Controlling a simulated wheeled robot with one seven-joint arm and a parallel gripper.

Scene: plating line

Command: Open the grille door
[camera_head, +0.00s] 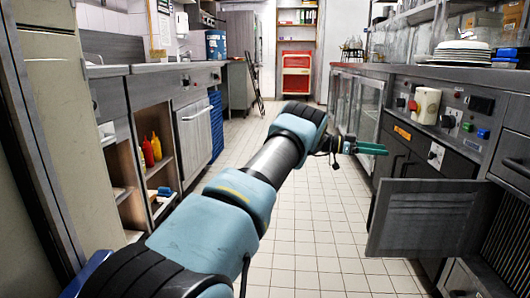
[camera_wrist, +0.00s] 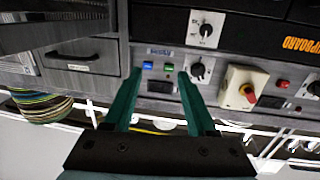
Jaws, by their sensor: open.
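My gripper (camera_head: 368,148) reaches toward the right-hand counter in the head view, its green fingers pointing right. In the wrist view my gripper (camera_wrist: 160,74) is open, with nothing between the fingers. A flat grey door panel (camera_head: 420,217) stands swung out from the lower right-hand units, below and to the right of my gripper and apart from it. It looks like the grille door, but its face shows no clear slats. Dark vertical slats (camera_head: 508,238) show behind it at the right edge. I see no handle on the panel, and it is not visible in the wrist view.
The wrist view faces a control panel with a black knob (camera_wrist: 201,70), a blue button (camera_wrist: 147,66) and a white box with a red knob (camera_wrist: 240,88). Plates (camera_head: 461,50) stand on the right counter. The tiled aisle floor (camera_head: 310,235) is clear. Open shelves hold bottles (camera_head: 149,153) at left.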

